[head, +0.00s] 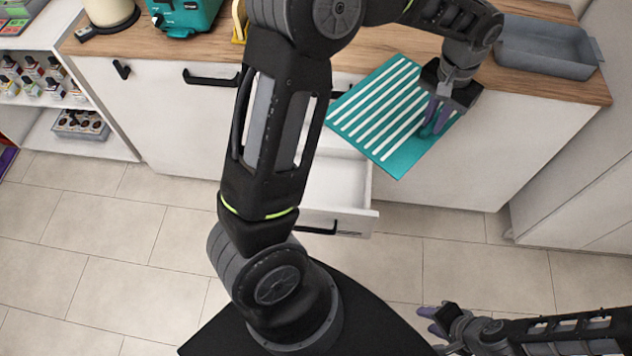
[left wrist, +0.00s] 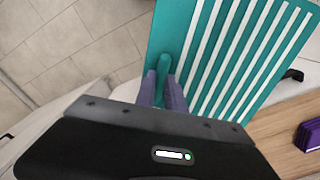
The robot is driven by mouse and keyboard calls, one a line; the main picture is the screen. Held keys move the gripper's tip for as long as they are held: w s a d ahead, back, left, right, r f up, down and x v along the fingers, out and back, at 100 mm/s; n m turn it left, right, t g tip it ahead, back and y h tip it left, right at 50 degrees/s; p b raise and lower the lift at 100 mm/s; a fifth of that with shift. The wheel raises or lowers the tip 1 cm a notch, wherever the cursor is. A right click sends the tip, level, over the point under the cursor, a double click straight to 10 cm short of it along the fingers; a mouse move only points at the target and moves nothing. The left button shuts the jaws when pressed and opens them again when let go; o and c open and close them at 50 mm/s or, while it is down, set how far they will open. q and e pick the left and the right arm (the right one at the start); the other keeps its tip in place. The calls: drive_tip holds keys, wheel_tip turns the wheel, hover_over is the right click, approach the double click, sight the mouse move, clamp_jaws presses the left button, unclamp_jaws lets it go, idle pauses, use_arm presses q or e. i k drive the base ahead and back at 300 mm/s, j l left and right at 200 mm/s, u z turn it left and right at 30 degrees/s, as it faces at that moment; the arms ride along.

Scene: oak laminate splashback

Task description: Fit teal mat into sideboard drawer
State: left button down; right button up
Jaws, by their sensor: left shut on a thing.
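The teal mat (head: 375,115) with white stripes is held up in front of the sideboard, over the right part of the open drawer (head: 340,185). My left gripper (head: 437,112) is shut on a raised teal grip near the mat's right edge. The left wrist view shows the mat (left wrist: 205,60) and the purple fingers (left wrist: 163,88) around that grip. The drawer is pulled out; its visible inside looks empty, but my left arm hides its left part. My right gripper (head: 432,318) is low at the bottom right, away from the sideboard, with no object visible in it; its opening is unclear.
A grey tray (head: 545,48) stands at the right of the wooden top (head: 130,45). A teal appliance (head: 185,15) and a cream container (head: 110,10) stand at the left. Shelves with bottles (head: 40,80) are further left. The tiled floor (head: 130,225) is clear.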

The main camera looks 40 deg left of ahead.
sight(337, 199)
drive_tip(key=k+u, duration=0.1)
drive_tip(key=k, duration=0.3)
drive_tip(key=u, duration=1.6)
drive_tip(key=i+l, duration=0.1)
drive_tip(key=l, duration=0.5)
drive_tip(key=i+l, duration=0.1)
drive_tip(key=l, duration=0.5)
drive_tip(key=i+l+u, duration=0.1)
drive_tip(key=l, duration=1.1)
drive_tip(key=i, duration=0.05)
